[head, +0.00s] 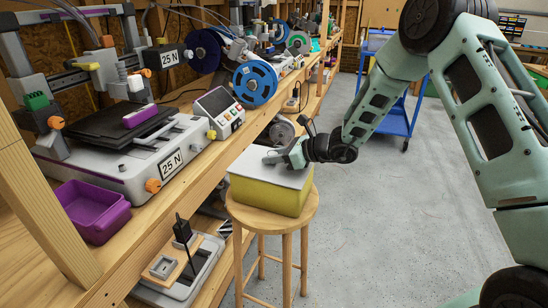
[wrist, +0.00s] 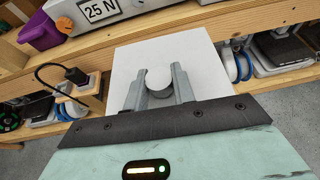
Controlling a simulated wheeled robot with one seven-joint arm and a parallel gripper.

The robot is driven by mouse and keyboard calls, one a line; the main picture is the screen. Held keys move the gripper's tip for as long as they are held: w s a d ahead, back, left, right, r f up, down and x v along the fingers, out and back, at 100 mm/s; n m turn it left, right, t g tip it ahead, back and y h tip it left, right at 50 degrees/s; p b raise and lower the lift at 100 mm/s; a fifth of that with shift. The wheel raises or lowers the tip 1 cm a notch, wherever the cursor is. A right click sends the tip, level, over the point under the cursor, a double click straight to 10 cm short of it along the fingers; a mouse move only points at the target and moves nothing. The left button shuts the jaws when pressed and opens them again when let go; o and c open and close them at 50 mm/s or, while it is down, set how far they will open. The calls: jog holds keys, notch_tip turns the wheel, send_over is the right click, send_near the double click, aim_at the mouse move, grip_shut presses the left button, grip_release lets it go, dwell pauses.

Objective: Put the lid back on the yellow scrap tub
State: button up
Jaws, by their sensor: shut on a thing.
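The yellow scrap tub (head: 268,196) stands on a round wooden stool (head: 238,213). The flat pale grey lid (head: 250,166) lies over the tub's top, roughly lined up with its sides, and no clear gap shows between them. The lid also fills the middle of the wrist view (wrist: 130,62). My gripper (head: 272,158) is above the lid, coming in from the right. In the wrist view its two fingers (wrist: 158,88) are shut on the lid's round knob (wrist: 158,78). The inside of the tub is hidden by the lid.
A wooden bench (head: 110,262) with printers runs along the left, close to the stool. A purple bin (head: 95,212) sits on it. A lower shelf holds a grey device (head: 185,270). A blue cart (head: 398,115) stands behind my arm. The floor at right is clear.

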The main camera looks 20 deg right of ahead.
dwell(0.3)
jog(key=o, duration=1.5)
jog(key=shift+o, duration=0.2)
jog(key=shift+r+p, duration=1.95)
jog(key=shift+r, duration=1.55)
grip_shut()
